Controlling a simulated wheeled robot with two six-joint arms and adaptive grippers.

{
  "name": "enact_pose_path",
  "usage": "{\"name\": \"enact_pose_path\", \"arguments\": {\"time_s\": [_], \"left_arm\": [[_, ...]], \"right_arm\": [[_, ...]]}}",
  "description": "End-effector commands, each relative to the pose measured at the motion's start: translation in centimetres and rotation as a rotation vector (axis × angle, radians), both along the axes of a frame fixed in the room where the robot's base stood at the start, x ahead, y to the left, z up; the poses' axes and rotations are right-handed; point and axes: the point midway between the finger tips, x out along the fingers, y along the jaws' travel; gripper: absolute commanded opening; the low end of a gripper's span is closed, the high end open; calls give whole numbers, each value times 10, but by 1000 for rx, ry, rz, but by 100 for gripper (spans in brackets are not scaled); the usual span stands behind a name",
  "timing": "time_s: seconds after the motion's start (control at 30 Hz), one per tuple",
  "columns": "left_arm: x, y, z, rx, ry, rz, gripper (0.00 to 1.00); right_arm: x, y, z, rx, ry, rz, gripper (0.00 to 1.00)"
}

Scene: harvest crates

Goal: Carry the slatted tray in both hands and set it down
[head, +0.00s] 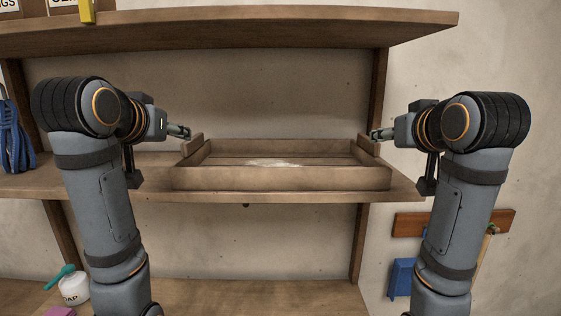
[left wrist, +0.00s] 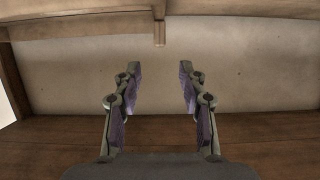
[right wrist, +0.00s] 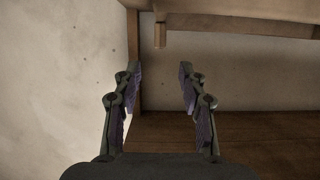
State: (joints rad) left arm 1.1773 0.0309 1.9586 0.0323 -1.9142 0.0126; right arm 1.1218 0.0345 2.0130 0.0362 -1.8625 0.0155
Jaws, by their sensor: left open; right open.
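The slatted wooden tray (head: 280,179) stands level on the middle shelf, with a raised end piece at each side. A whitish patch shows on its floor. My left gripper (head: 187,133) is open and empty at the tray's left end piece (head: 192,144). My right gripper (head: 374,134) is open and empty at the right end piece (head: 367,147). In the left wrist view an end piece (left wrist: 159,33) lies beyond the parted fingers (left wrist: 160,68). In the right wrist view an end piece (right wrist: 160,32) likewise lies beyond the fingers (right wrist: 160,68). Exact contact cannot be told.
The tray's shelf (head: 150,190) runs beneath it, and an upper shelf (head: 260,30) hangs above. A lower shelf (head: 250,297) shows below, with a white soap jar (head: 74,288) at left. A blue coil (head: 15,135) hangs far left. A wooden rail (head: 409,224) is at right.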

Motion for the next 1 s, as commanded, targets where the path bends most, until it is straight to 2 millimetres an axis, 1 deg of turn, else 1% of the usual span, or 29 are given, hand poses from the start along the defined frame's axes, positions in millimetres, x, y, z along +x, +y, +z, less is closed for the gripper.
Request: {"name": "enact_pose_path", "arguments": {"time_s": [0.17, 0.3, 0.5, 0.7, 0.97, 1.0], "left_arm": [[27, 0, -12, 0, 6, -1, 42], [53, 0, -20, 0, 5, -1, 42], [81, 0, -30, 0, 3, -1, 42], [92, 0, -33, 0, 1, 0, 42], [93, 0, -34, 0, 1, 0, 42], [93, 0, -34, 0, 1, 0, 37]], "right_arm": [[28, 0, -10, 0, 6, 0, 42], [54, 0, -18, 0, 5, 0, 42], [82, 0, -26, 0, 3, 0, 42], [94, 0, -29, 0, 1, 0, 42], [94, 0, -29, 0, 1, 0, 42], [94, 0, -29, 0, 1, 0, 37]]}}
